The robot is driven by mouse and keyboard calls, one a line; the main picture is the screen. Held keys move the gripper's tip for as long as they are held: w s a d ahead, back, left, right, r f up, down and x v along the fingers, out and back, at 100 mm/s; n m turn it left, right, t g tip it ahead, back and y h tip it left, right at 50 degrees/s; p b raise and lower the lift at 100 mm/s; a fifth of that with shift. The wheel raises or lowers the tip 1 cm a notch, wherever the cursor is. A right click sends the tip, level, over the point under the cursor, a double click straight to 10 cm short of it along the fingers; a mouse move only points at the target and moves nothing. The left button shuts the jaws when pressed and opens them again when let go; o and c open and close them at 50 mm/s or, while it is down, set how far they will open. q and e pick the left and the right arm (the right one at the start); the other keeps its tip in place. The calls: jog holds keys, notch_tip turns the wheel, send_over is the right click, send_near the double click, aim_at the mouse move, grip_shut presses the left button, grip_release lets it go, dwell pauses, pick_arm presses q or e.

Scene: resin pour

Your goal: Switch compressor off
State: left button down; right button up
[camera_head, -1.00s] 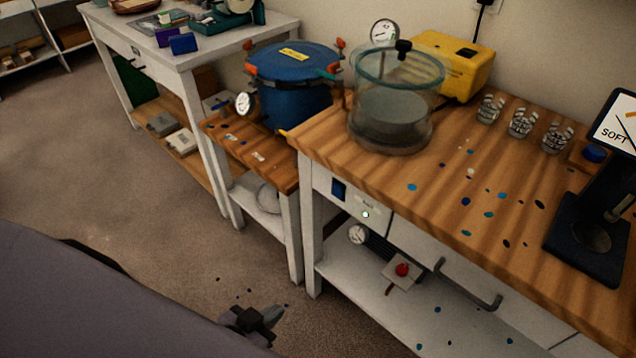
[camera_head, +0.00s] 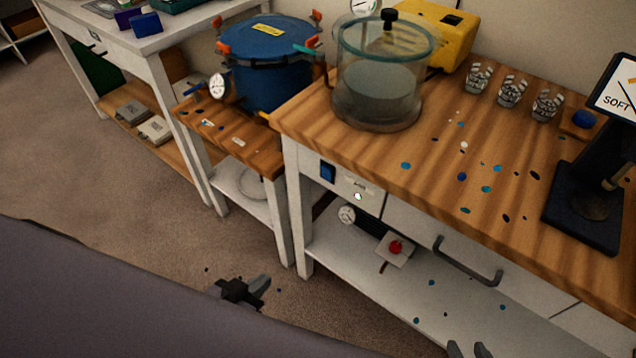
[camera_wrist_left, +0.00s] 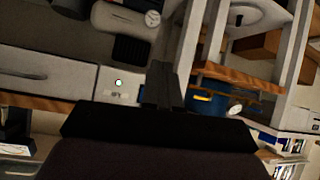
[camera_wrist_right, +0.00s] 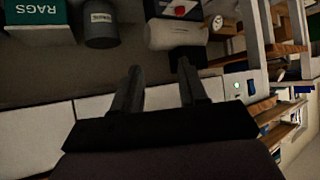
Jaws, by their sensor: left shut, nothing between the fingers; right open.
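A blue rocker switch (camera_head: 328,172) sits on the white front panel (camera_head: 343,182) below the wooden bench top, with a small lit lamp (camera_head: 358,196) to its right. The lamp glows greenish in the left wrist view (camera_wrist_left: 118,83) and in the right wrist view (camera_wrist_right: 237,85). My left gripper (camera_head: 262,287) is shut and empty, low in front of the benches, apart from the panel. My right gripper (camera_head: 470,350) is open and empty at the bottom edge, below the drawer.
A drawer handle (camera_head: 467,262) sticks out right of the panel. A blue pressure pot (camera_head: 268,75) stands on the lower bench at left. A glass chamber (camera_head: 378,80), a yellow unit (camera_head: 440,35) and several cups stand on the bench.

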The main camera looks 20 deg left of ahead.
pick_arm(q)
jog(key=w+r+n+t+h+b, duration=0.2)
jog(key=w+n+b, duration=0.3)
jog(key=b, duration=0.5)
jog(key=w+r+n+t+h+b, duration=0.2)
jog(key=w+n+t+b, duration=0.3)
jog(key=n+b, duration=0.5)
jog(key=shift+w+r+b, duration=0.2)
jog(key=shift+w+b, duration=0.05)
jog(key=shift+b, duration=0.1)
pick_arm(e)
jog(key=w+a+f+y, duration=0.1)
jog(key=w+a+f, duration=0.1)
jog(key=f, duration=1.3)
jog(key=shift+a+f, duration=0.4)
jog(key=shift+a, duration=0.2)
pick_arm(q)
jog(key=shift+w, duration=0.1)
pick_arm(e)
jog(key=shift+w, duration=0.1)
pick_arm(q)
send_near(327, 172)
jog(key=x, duration=0.5)
jog(key=shift+b+x, duration=0.35)
jog(key=shift+x, duration=0.45)
jog(key=shift+w, duration=0.15)
pick_arm(e)
jog(key=shift+a+f+n, duration=0.1)
jog(key=shift+a+n, duration=0.2)
jog(key=shift+a, duration=0.05)
